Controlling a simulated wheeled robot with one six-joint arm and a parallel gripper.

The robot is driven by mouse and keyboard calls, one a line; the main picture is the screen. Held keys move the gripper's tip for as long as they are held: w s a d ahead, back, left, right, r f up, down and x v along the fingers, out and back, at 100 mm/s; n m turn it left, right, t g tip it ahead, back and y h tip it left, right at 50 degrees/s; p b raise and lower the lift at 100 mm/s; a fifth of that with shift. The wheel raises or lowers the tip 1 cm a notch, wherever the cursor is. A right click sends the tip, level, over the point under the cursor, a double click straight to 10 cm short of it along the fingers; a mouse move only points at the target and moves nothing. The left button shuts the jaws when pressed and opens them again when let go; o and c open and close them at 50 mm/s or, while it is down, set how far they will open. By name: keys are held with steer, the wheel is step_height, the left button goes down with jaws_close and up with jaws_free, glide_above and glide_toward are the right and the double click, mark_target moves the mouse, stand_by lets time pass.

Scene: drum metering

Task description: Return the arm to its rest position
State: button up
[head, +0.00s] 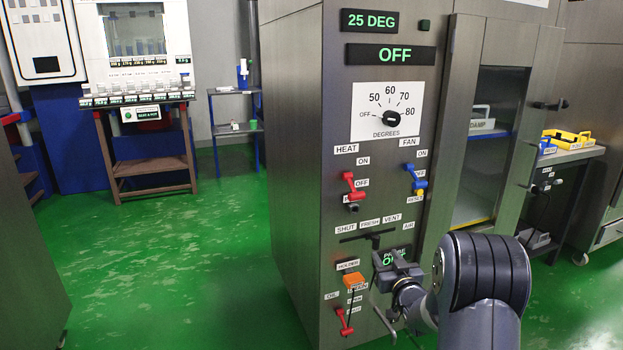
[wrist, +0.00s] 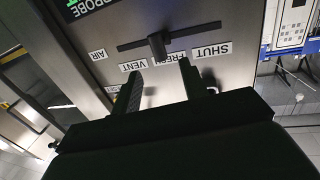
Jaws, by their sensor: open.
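My gripper (head: 388,264) is at the lower front of the grey cabinet (head: 292,120), at the end of my dark arm. In the wrist view its two fingers (wrist: 160,70) are apart with nothing between them. The black T-shaped vent handle (head: 368,236) is just beyond the fingertips. In the wrist view the handle (wrist: 157,46) appears ahead of the gap between them. I cannot tell the exact distance. My gripper partly covers the lower panel and the PROBE display.
The panel carries a dial (head: 391,118), a red heat lever (head: 352,187), a blue fan lever (head: 414,180) and an orange holder piece (head: 353,281). The cabinet door (head: 532,120) stands open at right. Green floor (head: 170,260) is clear at left.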

mark_target(375, 243)
steer(key=w, duration=0.3)
steer(key=w+b, duration=0.1)
steer(key=w, duration=0.2)
steer(key=w+a, duration=0.1)
steer(key=w, duration=0.2)
steer(key=shift+b, duration=0.3)
steer(key=shift+s+a, duration=0.1)
steer(key=shift+a, duration=0.15)
